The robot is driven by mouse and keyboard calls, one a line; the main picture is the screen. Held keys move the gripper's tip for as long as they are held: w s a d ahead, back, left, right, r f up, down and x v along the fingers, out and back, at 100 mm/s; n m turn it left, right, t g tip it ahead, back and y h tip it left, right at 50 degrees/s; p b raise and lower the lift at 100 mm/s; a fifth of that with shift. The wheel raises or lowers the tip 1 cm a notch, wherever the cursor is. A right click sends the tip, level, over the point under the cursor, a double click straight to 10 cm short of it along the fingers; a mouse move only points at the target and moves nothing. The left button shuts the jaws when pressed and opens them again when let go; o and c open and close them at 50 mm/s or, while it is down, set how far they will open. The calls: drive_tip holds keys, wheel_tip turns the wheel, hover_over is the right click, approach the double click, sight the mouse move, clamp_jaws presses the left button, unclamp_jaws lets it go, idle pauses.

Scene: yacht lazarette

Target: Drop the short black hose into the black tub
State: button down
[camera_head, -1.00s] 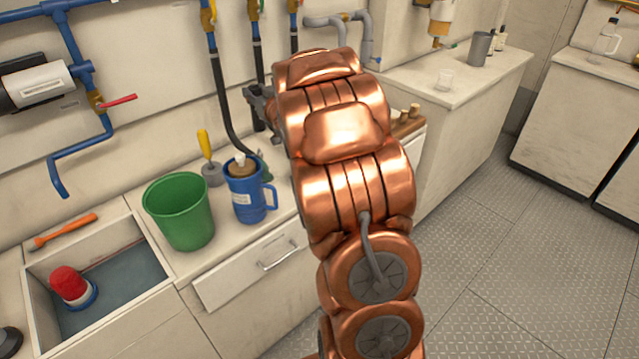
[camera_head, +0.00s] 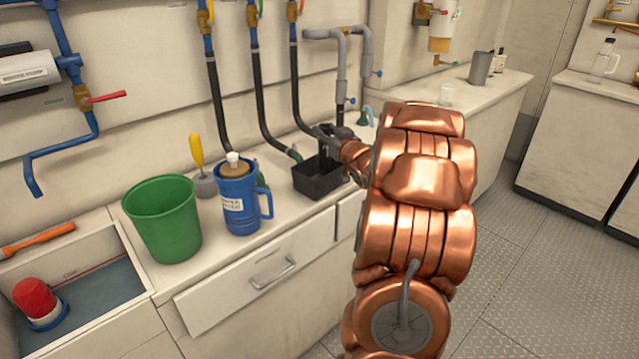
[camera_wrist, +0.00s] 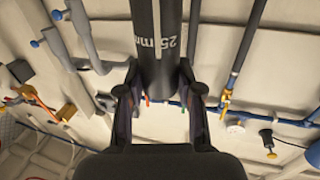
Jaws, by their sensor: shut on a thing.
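In the head view my gripper (camera_head: 328,136) is small and dark, just above the back right of the black tub (camera_head: 318,185). The tub is a small open box on the counter, right of the blue jug. In the head view the hose is hard to tell from the dark gripper and pipes behind it. The tub's inside is mostly dark.
A blue jug (camera_head: 240,200) and a green bucket (camera_head: 165,222) stand left of the tub. Fixed black hoses (camera_head: 262,95) and grey pipes (camera_head: 342,70) come down the wall close behind it. A sink (camera_head: 95,295) holds a red-topped thing. The floor at the right is clear.

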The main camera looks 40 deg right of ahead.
sight(326, 155)
drive_tip(key=shift+f+b, duration=1.75)
drive_tip(key=shift+f, duration=0.75)
drive_tip(key=c, duration=0.7)
unclamp_jaws()
drive_tip(key=v, duration=1.2)
drive_tip(key=shift+r, duration=0.1)
